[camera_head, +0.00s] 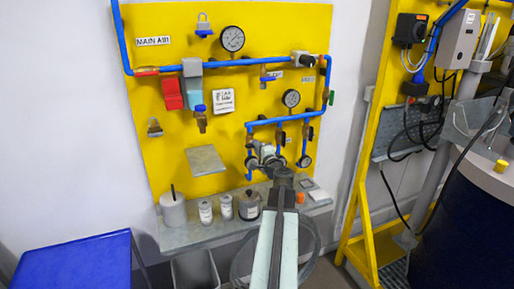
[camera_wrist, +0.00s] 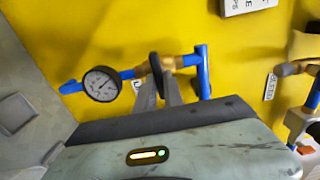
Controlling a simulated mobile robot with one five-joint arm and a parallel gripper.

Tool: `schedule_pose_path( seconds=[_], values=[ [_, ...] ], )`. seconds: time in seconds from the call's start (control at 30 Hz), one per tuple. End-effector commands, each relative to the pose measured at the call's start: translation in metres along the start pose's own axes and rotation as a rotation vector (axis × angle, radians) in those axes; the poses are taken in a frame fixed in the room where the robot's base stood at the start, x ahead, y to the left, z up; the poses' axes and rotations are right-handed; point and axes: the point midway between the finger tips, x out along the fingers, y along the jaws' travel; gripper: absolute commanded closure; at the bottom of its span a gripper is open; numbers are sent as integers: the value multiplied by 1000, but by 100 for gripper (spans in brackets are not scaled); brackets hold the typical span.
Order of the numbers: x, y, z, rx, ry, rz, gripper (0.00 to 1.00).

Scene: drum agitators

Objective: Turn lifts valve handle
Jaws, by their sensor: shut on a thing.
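The yellow panel (camera_head: 185,130) carries blue air pipes. In the wrist view a dark valve handle (camera_wrist: 156,68) sits on a brass valve body (camera_wrist: 168,63) in a short blue pipe, right of a round gauge (camera_wrist: 101,84). My gripper (camera_wrist: 159,88) has its grey fingers up at this handle and is shut on it. In the head view my gripper (camera_head: 268,158) is at the lower pipes of the panel, and my arm hides part of the valve there. I cannot read a label naming this valve as the lifts valve.
A grey shelf (camera_head: 187,237) below the panel holds several jars and small items. A blue table (camera_head: 80,265) stands at lower left. A yellow frame (camera_head: 365,190) and a dark drum (camera_head: 465,225) stand at right. Other gauges and valves crowd the pipes around my gripper.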

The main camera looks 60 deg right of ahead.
Motion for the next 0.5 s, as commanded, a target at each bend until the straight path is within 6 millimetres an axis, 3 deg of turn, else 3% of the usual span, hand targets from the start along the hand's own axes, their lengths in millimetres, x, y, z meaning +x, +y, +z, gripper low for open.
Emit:
schedule_pose_path(
  seconds=[0.33, 0.37, 0.4, 0.43, 0.5],
  values=[
    [-1, 2, -1, 0, 3, 2, 100],
    [-1, 2, -1, 0, 3, 2, 83],
    [-1, 1, -1, 0, 3, 2, 72],
    [-1, 1, -1, 0, 2, 2, 66],
    [-1, 1, -1, 1, 2, 1, 66]
  ],
)
